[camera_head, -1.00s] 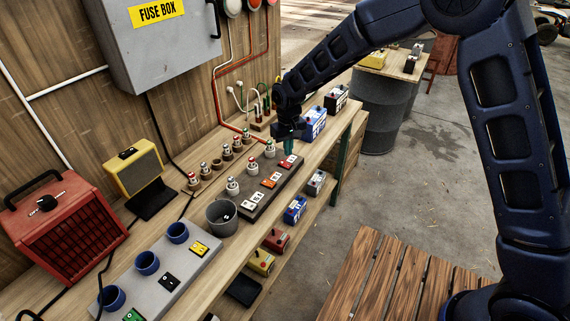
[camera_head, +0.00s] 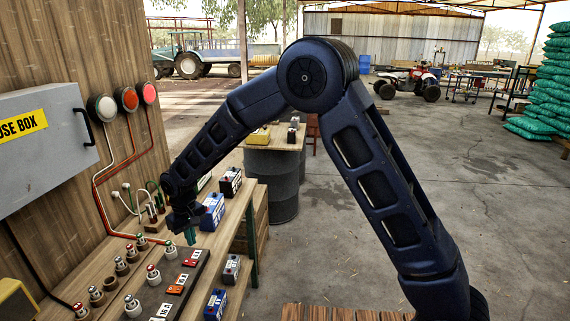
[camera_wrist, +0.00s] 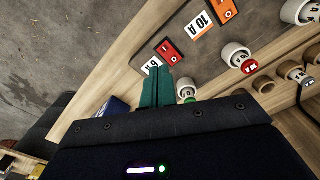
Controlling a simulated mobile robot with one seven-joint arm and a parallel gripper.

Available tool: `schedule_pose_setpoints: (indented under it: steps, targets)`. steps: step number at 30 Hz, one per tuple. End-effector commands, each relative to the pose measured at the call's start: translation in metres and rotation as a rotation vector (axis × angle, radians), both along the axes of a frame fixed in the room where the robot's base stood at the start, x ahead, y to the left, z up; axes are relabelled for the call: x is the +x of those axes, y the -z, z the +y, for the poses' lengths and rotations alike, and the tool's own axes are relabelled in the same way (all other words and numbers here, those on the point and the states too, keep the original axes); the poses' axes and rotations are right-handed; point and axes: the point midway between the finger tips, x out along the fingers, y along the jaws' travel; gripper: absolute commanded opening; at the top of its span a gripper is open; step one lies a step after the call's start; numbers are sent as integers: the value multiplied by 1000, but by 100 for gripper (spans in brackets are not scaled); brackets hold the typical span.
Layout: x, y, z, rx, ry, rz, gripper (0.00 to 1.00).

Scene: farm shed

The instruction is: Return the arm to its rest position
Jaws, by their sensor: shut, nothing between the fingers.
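My gripper (camera_head: 190,236) hangs at the end of my dark blue arm, above the far end of the dark fuse strip (camera_head: 185,290) on the wooden bench. In the wrist view its teal fingers (camera_wrist: 156,92) are together with nothing between them. They overlap the "6 A" label (camera_wrist: 152,66) in that view; I cannot tell the height gap. A red switch (camera_wrist: 170,50) and a white fuse holder (camera_wrist: 187,90) show close beside the fingers. The arm is bent, with its elbow raised high and its forearm reaching down over the bench.
A blue-and-white battery (camera_head: 212,211) and a black one (camera_head: 230,182) stand just beyond my gripper. The fuse box (camera_head: 40,150) and round lamps (camera_head: 126,99) are on the wall at left. A barrel (camera_head: 274,180) stands behind the bench. Open concrete floor (camera_head: 400,150) lies to the right.

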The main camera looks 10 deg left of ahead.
Motion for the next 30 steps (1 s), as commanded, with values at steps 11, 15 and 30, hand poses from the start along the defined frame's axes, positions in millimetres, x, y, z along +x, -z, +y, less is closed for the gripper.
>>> schedule_pose_setpoints:
  steps: [11, 15, 30]
  targets:
    - [95, -94, -115, 60, 173, -37, 0]
    - [120, -127, -170, 79, 242, -54, 0]
    - [151, -215, -372, 143, 497, -133, 0]
